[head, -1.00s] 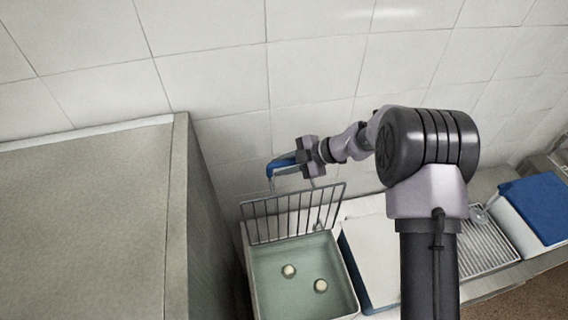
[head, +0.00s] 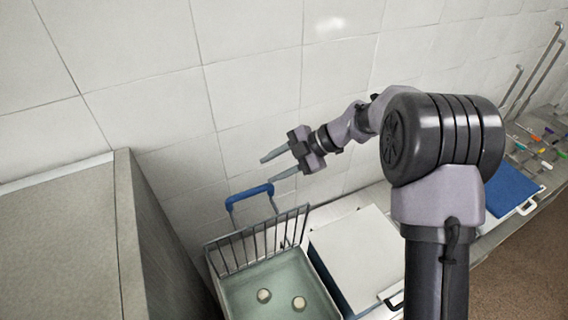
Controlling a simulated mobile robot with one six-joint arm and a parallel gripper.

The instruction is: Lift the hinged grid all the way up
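The hinged grid (head: 258,241) is a dark wire rack standing raised at the back of a pale green basin (head: 277,284). A blue handle (head: 249,193) on a grey wire frame rises above its back edge. My gripper (head: 272,167) is in front of the tiled wall, above and right of the handle. Its two fingers are apart with nothing between them, and a gap shows between the fingers and the handle. Whether the grid leans on anything behind it cannot be told.
Two small round pale pieces (head: 298,303) lie in the basin. A white board (head: 355,248) over a blue edge stands right of it. A tall grey cabinet (head: 60,240) is close on the left. A blue board (head: 510,190) and several coloured items lie at the far right.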

